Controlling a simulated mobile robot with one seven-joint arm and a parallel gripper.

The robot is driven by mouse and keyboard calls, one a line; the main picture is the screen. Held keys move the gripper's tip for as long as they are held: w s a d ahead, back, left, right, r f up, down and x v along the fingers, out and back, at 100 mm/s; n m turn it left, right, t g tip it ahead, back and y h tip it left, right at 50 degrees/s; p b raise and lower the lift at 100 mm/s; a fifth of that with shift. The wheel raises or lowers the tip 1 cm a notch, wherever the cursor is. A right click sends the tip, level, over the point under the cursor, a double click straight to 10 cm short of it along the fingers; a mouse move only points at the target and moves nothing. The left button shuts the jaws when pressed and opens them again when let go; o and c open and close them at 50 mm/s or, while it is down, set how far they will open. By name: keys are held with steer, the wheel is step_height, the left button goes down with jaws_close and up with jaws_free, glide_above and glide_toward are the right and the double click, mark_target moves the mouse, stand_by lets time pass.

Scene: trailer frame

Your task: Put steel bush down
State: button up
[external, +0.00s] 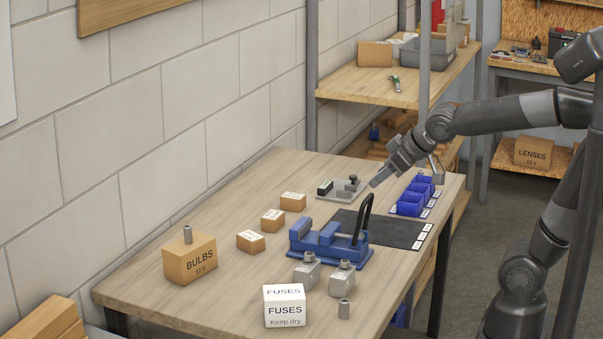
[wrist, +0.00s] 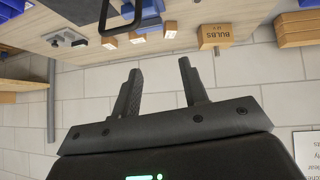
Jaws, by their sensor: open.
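One small grey steel bush (external: 187,235) stands upright on top of the cardboard BULBS box (external: 190,262) at the left of the table. A second, similar grey bush (external: 344,309) stands upright on the table near the front edge, right of the white FUSES box (external: 285,307). My gripper (external: 378,170) is raised over the back right of the table, well away from both bushes. Its fingers are apart with nothing between them in the wrist view (wrist: 159,66). That view looks towards the wall, with the BULBS box (wrist: 215,36) near its top.
A blue vise (external: 330,242) with a tall black handle stands mid-table, with two grey blocks (external: 307,270) before it. Small cartons (external: 272,219), a grey fixture (external: 342,188), a dark mat (external: 380,229) and blue bins (external: 411,203) surround it. The table's left front is clear.

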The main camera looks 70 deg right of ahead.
steer(key=s+a+f+g, duration=0.1)
steer(key=s+f, duration=0.1)
steer(key=s, duration=0.4)
steer(key=s+a+f+g+y, duration=0.1)
steer(key=s+a+f+g, duration=0.1)
steer(key=s, duration=0.5)
steer(key=shift+a+f+y, duration=0.2)
steer(key=shift+a+y, duration=0.05)
steer(key=shift+y, duration=0.05)
